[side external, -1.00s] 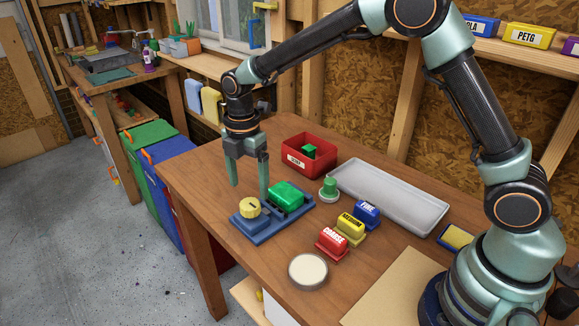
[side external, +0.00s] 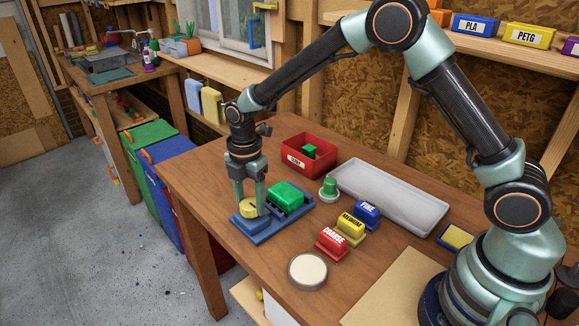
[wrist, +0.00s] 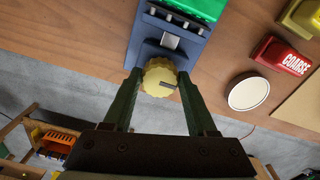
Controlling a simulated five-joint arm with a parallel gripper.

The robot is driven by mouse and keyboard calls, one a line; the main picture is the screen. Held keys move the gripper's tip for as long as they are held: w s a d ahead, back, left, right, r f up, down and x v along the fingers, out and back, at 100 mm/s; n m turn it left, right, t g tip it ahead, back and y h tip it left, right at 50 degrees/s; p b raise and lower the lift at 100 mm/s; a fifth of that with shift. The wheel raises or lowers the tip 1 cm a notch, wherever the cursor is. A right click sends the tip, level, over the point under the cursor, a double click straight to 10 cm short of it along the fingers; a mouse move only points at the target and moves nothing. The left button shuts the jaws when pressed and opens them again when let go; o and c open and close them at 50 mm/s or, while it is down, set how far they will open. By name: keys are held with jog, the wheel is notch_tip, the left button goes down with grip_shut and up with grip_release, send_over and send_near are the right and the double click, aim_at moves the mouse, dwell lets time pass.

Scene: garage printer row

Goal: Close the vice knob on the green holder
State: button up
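The vice is a blue base (side external: 262,234) on the wooden bench, with a green block (side external: 287,194) held at its far end. The yellow round knob (side external: 248,208) sits on the near-left end of the base. In the wrist view the knob (wrist: 160,77) has a ridged rim and a dark line on its top. My gripper (side external: 251,208) points down at the knob, with one finger on each side. In the wrist view the fingertips (wrist: 158,78) flank the knob; whether they touch it is not clear.
A red bin (side external: 302,172) with a green piece and a long grey tray (side external: 395,200) stand behind. A green-topped knob piece (side external: 328,188) and red (side external: 331,242), yellow (side external: 350,229) and blue (side external: 367,213) labelled blocks lie to the right. A pale round disc (side external: 308,271) is nearer.

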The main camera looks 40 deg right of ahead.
jog(key=shift+m, duration=0.4)
jog(key=m, duration=0.4)
jog(key=shift+m, duration=0.3)
jog(key=m, duration=0.6)
jog(key=shift+s+r, duration=0.1)
jog(key=m, duration=0.6)
jog(key=shift+m, duration=0.4)
jog(key=m, duration=0.5)
jog(key=shift+a+m, duration=0.1)
jog(key=shift+m, duration=0.2)
jog(key=o, duration=1.4)
jog(key=shift+c, duration=0.2)
